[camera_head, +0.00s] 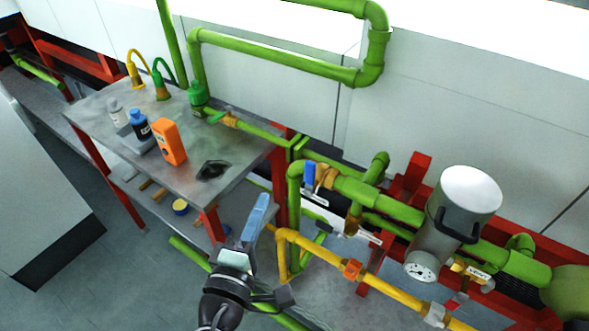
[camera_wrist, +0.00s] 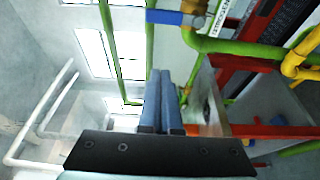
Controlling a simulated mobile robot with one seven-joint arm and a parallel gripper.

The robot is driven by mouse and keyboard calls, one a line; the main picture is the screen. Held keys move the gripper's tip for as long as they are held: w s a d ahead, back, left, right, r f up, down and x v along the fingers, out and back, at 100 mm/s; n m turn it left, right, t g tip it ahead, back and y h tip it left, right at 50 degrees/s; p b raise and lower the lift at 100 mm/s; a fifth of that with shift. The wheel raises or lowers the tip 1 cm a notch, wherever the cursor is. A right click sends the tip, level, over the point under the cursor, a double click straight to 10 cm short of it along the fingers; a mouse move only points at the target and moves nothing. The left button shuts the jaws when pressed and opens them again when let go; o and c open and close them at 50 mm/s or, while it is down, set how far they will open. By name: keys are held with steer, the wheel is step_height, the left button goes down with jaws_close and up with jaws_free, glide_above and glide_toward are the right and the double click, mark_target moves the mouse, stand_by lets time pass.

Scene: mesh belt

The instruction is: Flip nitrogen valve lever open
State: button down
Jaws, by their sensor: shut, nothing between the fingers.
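A blue valve lever (camera_head: 310,174) stands upright on a brass valve (camera_head: 327,178) in the green pipe, right of centre in the head view. In the wrist view the blue lever (camera_wrist: 164,17) shows at the top, beside the brass valve (camera_wrist: 194,12). A white label (camera_head: 314,197) hangs just below the valve; its text is too small to read in the head view. My gripper (camera_head: 263,199) has blue fingers, shut and empty, pointing up. It is left of and below the lever in the picture, apart from it. Its fingertips (camera_wrist: 165,74) also show in the wrist view.
A metal table (camera_head: 105,135) with bottles and an orange device (camera_head: 168,142) stands at the left. Yellow pipes (camera_head: 390,287) run in front of the green ones. A grey cylinder (camera_head: 462,205) with a gauge stands right of the lever. Red frame posts (camera_head: 408,178) are close behind.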

mark_target(309, 180)
steer(key=w+d+p, duration=0.3)
steer(key=w+d, duration=0.2)
steer(key=w, duration=0.3)
steer(key=shift+d, duration=0.2)
stand_by(0.4)
steer(key=shift+s+d+f+b, duration=0.1)
steer(key=shift+s+f+b, duration=0.05)
steer(key=shift+b, duration=0.3)
